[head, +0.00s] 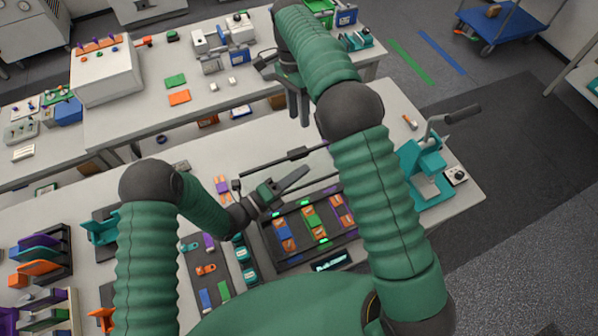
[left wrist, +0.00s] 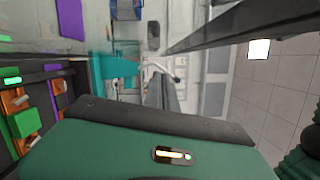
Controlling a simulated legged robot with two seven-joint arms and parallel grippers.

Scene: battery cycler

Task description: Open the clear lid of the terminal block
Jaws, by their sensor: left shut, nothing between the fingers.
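The black cycler unit (head: 318,255) stands on the near bench, with blue, green, purple and orange modules in its bays and green lights lit. A dark bar (head: 270,165) with a small block on it spans above its far side. I cannot tell for certain whether this bar edges the clear lid; the clear sheet itself is hard to make out. My left gripper (head: 298,176) is shut and empty above the unit's far left part, close to the bar. In the left wrist view a dark beam (left wrist: 225,28) crosses beyond its fingers. My right gripper (head: 298,112) hangs fingers down, apparently open, beyond the bar.
A teal press (head: 424,165) stands at the bench's right end. Racks with colored plates (head: 40,255) stand at the left. A tray of small parts (head: 207,272) lies left of the unit. My right arm hides part of the bench. The back bench holds equipment.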

